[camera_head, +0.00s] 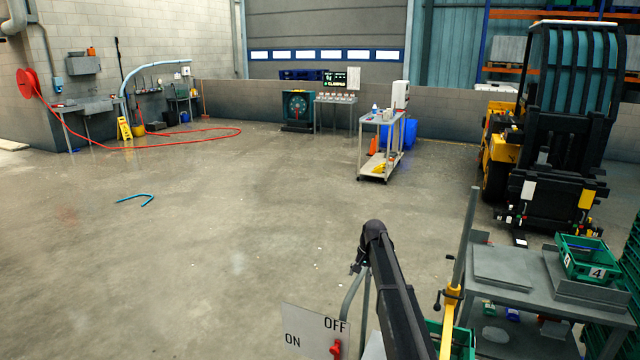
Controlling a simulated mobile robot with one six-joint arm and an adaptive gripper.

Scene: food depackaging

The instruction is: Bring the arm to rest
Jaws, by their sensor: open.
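My gripper does not show in the head view, so its fingers and anything near them are hidden from me. A thick dark bar (398,295) with a rounded top end rises from the bottom edge, right of centre. I cannot tell whether it is part of my arm.
An ON/OFF panel (312,332) with a red switch (336,348) stands at the bottom. At right are a grey table (520,296), a green crate (571,262) and a yellow-black forklift (550,130). A trolley (379,168) stands farther back. The left floor is mostly clear, except a blue hook-shaped piece (137,197).

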